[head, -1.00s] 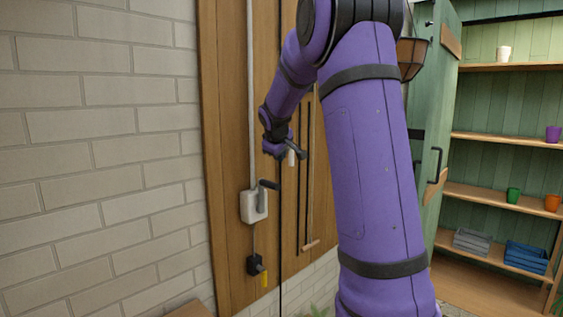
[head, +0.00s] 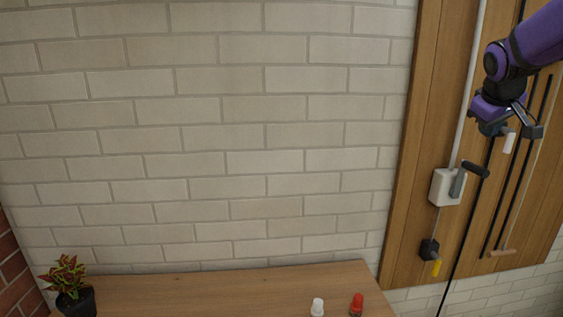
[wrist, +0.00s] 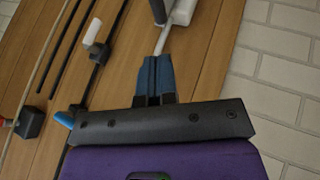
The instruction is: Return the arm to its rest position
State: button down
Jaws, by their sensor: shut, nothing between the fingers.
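My purple arm comes in from the upper right of the head view, stretched out toward the wooden wall panel. My gripper (head: 491,130) is at its end, in front of the panel, above and right of a white box (head: 440,190) with a grey lever and black grip (head: 475,169). In the wrist view the dark blue fingers of my gripper (wrist: 155,72) are together, with nothing between them. The box and lever show beyond the fingertips, at the top edge of that view. Whether the gripper touches anything on the panel is unclear.
A white-tipped dark fixture (head: 509,143) and upright dark rods are on the panel close to my gripper. A black socket with a yellow tab (head: 436,267) is lower down. A wooden table (head: 220,290) at lower left bears a potted plant (head: 76,303), a white bottle (head: 317,307) and a red bottle (head: 356,304).

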jog(key=s+a+f+y, duration=0.2)
jog(key=s+a+f, duration=0.1)
jog(key=s+a, duration=0.8)
jog(key=s+a+f+m+y, duration=0.1)
jog(key=s+a+f+y, duration=0.1)
jog(key=s+a, duration=0.8)
jog(key=s+f, duration=0.1)
jog(key=s, duration=0.3)
jog(key=shift+s+a+y, duration=0.3)
jog(key=shift+s+a, duration=0.1)
